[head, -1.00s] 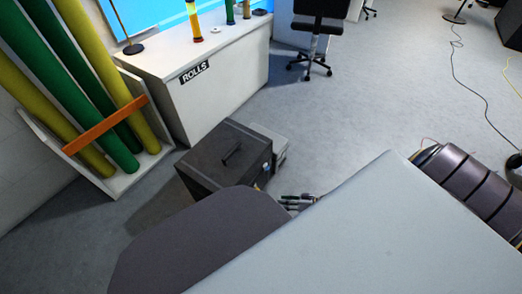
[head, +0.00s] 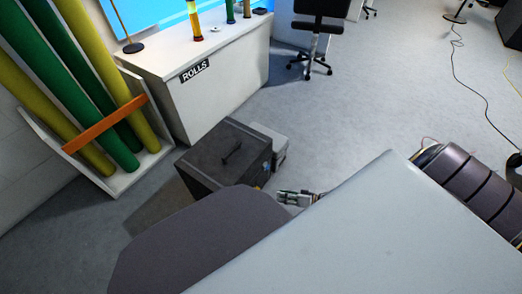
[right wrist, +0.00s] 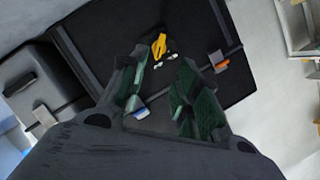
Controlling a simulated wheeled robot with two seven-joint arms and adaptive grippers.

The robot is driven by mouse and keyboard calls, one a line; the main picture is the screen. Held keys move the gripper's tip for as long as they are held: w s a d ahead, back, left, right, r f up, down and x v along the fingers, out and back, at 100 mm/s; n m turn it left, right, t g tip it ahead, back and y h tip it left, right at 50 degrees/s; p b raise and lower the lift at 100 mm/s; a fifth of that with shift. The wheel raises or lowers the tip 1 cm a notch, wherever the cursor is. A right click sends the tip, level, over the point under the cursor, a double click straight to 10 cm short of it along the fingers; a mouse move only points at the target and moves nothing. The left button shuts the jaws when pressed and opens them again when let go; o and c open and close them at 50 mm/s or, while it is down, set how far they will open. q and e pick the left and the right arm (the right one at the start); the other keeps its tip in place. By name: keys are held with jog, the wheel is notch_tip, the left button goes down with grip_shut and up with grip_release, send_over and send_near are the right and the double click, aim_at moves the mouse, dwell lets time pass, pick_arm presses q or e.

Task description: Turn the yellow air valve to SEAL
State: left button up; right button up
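The yellow air valve (right wrist: 158,46) is a small handle on the side of a dark case. It shows in the right wrist view, ahead of my fingertips, with small white markings just below it. The dark case (head: 222,155) stands on the floor in the head view; its valve side is hidden there. My right gripper (head: 280,197) is beside the case at its right. In the right wrist view the fingers of my right gripper (right wrist: 158,64) are apart, with nothing seen between them. Contact with the valve cannot be told. My left gripper is not in view.
The case also has an orange latch (right wrist: 219,62) and a blue-white tab (right wrist: 140,112). A grey box (head: 270,143) stands against the case. A white ROLLS cabinet (head: 215,100), a rack of green and yellow rolls (head: 150,165) and a chair (head: 309,68) stand behind.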

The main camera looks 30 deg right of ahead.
jog(key=b, duration=0.3)
send_near(256, 191)
jog(key=f+x, duration=0.1)
jog(key=x, duration=0.5)
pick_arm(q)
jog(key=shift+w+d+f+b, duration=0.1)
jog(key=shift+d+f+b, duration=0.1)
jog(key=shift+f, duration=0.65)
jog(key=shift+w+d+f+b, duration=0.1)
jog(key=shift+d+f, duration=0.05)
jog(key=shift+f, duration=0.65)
pick_arm(e)
jog(key=shift+w+a, duration=0.35)
jog(key=shift+w, duration=0.2)
grip_shut()
